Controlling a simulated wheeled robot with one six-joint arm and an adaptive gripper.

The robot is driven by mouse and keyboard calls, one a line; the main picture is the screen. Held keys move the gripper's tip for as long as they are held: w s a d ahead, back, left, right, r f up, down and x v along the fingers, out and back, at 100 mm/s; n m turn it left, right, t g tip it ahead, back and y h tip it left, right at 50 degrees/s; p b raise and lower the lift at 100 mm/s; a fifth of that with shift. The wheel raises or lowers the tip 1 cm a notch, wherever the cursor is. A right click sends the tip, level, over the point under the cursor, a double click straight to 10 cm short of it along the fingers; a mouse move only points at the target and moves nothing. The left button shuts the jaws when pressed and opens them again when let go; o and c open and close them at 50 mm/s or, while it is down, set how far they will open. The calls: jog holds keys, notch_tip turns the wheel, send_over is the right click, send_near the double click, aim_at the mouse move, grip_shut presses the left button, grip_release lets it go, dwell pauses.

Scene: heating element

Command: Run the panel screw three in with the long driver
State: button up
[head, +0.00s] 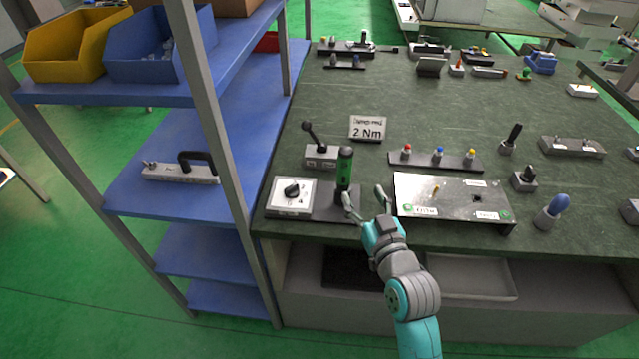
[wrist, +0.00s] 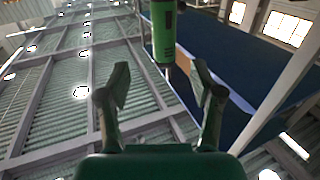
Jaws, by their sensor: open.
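A green driver (head: 344,170) stands upright in a dark holder (head: 330,213) at the bench's front left. Its green body also shows in the wrist view (wrist: 163,32), beyond the gap between my fingers. My gripper (head: 364,195) is open and empty, just right of the driver's lower part; I cannot tell whether a finger touches it. Its two spread fingers also show in the wrist view (wrist: 160,82). I cannot tell which screw is number three.
A white dial box (head: 291,194) stands left of the driver. A "2 Nm" sign (head: 368,128), a lever box (head: 320,154) and a rack (head: 461,163) with coloured knobs stand behind. A blue shelf (head: 150,205) and its grey post border the bench's left side.

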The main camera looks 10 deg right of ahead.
aim_at(348, 168)
jog(key=w, duration=0.1)
jog(key=w+a, duration=0.1)
jog(key=w, duration=0.3)
jog(key=shift+w+a+r, duration=0.15)
jog(key=shift+w+r, duration=0.05)
jog(key=shift+r, duration=0.1)
jog(key=shift+w, duration=2.85)
jog(key=shift+r, duration=0.1)
grip_shut()
